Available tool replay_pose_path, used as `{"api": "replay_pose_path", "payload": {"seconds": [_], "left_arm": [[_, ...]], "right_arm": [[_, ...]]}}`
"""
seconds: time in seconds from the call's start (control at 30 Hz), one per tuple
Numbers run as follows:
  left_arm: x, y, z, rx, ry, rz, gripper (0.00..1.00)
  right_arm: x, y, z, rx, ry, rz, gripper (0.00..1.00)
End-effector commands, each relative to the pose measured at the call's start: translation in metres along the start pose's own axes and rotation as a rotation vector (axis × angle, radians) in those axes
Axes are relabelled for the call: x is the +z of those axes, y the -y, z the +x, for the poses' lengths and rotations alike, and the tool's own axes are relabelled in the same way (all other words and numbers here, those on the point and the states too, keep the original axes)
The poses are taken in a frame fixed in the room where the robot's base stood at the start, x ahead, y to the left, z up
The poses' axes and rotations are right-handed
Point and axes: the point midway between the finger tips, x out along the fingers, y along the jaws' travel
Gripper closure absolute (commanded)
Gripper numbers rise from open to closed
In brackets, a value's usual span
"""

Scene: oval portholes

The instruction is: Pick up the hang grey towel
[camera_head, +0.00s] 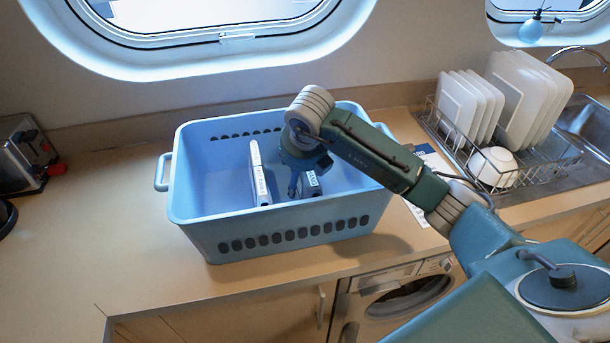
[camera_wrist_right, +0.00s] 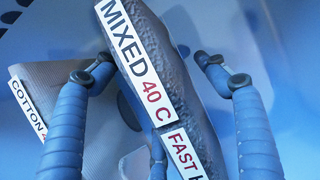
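A dark grey towel with a rough edge (camera_wrist_right: 175,75) stands upright in the blue basket. A white label reading "MIXED 40 C" and "FAST" runs along it. In the head view it appears as a thin grey piece (camera_head: 311,187), partly hidden by my right gripper (camera_head: 294,188). In the right wrist view my right gripper (camera_wrist_right: 155,75) is open, one finger on each side of the towel. My left gripper is not in view.
The blue basket (camera_head: 290,217) has high walls around my right gripper. It stands on a wooden counter (camera_head: 110,230). A dish rack (camera_head: 510,180) with plates and a bowl is at right, beside a sink. A toaster (camera_head: 22,155) is at far left.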

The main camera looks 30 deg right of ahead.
Motion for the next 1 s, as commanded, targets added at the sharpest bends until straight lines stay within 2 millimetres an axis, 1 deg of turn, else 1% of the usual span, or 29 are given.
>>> {"api": "replay_pose_path", "payload": {"seconds": [0.03, 0.1, 0.17, 0.2, 0.3, 0.53, 0.67, 0.77, 0.87, 0.97, 1.0], "left_arm": [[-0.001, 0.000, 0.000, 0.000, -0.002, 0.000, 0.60], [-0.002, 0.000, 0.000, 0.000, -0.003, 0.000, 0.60], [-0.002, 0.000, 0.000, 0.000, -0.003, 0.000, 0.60], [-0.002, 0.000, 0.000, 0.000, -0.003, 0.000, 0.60], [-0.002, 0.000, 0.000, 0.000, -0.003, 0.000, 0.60], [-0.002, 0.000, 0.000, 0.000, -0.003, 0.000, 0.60], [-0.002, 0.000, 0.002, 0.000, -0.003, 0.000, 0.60], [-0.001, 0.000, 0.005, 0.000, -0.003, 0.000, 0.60], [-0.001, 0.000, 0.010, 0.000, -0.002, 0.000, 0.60], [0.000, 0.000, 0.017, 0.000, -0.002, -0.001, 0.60], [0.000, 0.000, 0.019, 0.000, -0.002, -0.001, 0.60]], "right_arm": [[0.000, 0.000, 0.000, 0.000, 0.000, 0.000, 0.35], [0.000, 0.000, 0.000, 0.000, 0.000, 0.000, 0.49], [0.000, 0.000, 0.000, 0.000, 0.000, 0.000, 0.61], [0.000, 0.000, 0.000, 0.000, 0.000, 0.000, 0.69], [0.001, 0.000, -0.001, 0.001, 0.002, 0.000, 0.86], [0.001, 0.000, -0.002, 0.001, 0.002, 0.000, 0.87], [0.003, 0.000, -0.006, 0.001, 0.003, 0.000, 0.87], [0.008, -0.001, -0.015, 0.002, 0.006, 0.001, 0.87], [0.014, 0.000, -0.029, 0.002, 0.007, 0.000, 0.87], [0.023, -0.001, -0.049, 0.003, 0.009, 0.001, 0.87], [0.026, 0.000, -0.059, 0.002, 0.010, 0.001, 0.87]]}}
